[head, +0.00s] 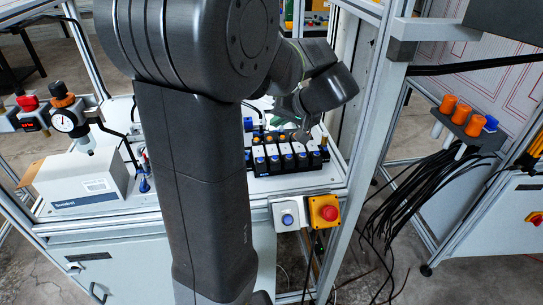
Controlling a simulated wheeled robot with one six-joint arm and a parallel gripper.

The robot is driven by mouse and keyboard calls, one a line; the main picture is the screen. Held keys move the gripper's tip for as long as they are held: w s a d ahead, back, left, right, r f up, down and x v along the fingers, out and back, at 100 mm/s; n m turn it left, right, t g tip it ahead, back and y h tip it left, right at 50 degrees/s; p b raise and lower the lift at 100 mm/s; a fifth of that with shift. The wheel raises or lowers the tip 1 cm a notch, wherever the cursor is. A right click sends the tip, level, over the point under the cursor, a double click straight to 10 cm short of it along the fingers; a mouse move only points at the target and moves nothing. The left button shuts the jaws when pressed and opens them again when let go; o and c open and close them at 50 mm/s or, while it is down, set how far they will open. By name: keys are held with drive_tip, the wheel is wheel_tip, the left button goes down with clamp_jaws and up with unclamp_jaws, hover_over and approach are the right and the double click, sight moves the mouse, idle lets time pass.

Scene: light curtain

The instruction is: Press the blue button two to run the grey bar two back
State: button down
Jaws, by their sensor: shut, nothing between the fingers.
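A black valve block (290,166) stands on the white bench top, right of my arm, with a row of several small blue buttons (274,158). I cannot tell which of them is button two. My gripper (303,134) is small and dark in this view, shut and empty, pointing down at the back of the block's right half. Whether its tip touches the block cannot be told. I cannot make out grey bar two.
A box with a blue button (287,219) and a yellow box with a red stop button (326,211) hang at the bench's front edge. A frame post (362,150) rises close right of the block. A pressure gauge (67,121) and a white box (82,182) stand left.

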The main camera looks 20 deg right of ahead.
drive_tip(key=b, duration=0.5)
hover_over(278, 162)
wheel_tip(278, 162, down, 8)
drive_tip(key=shift+r, duration=0.15)
drive_tip(key=shift+f+b, duration=0.6)
drive_tip(key=shift+b, duration=0.05)
drive_tip(key=shift+f, duration=0.15)
idle(1.3)
drive_tip(key=shift+f+b, duration=0.3)
drive_tip(key=shift+b, duration=0.3)
drive_tip(key=shift+f+b, duration=0.35)
drive_tip(key=shift+b, duration=0.1)
idle(0.4)
drive_tip(key=shift+r+p, duration=0.4)
drive_tip(key=shift+r, duration=0.4)
